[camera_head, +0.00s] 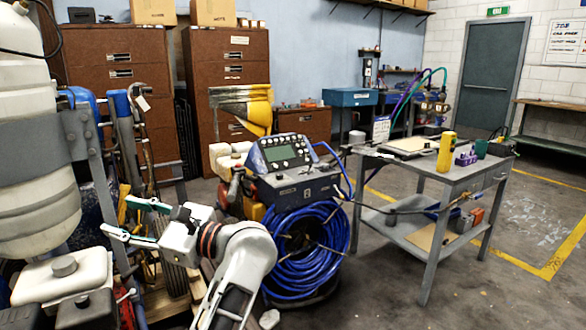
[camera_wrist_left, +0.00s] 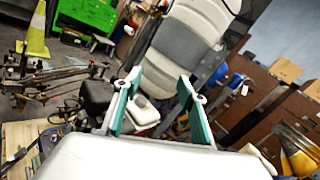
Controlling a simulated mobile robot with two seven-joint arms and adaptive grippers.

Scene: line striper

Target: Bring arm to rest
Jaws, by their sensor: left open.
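My left arm (camera_head: 240,262) reaches in from the bottom of the head view, with a white wrist and dark orange bands. Its gripper (camera_head: 126,220) points left, with two green-padded fingers spread apart. The left wrist view shows the same gripper (camera_wrist_left: 158,100) open, with nothing between the fingertips. Beyond the fingers stands the large white tank (camera_wrist_left: 185,55) with a grey strap. That tank (camera_head: 32,140) fills the left edge of the head view, and the gripper is to the right of its lower part. My right gripper is not in view.
A blue hose reel (camera_head: 305,250) with a control panel (camera_head: 284,151) stands right of the arm. A grey work table (camera_head: 450,182) holds a yellow bottle (camera_head: 446,152). Brown cabinets (camera_head: 110,70) line the back. Open floor (camera_head: 390,290) lies at the lower right.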

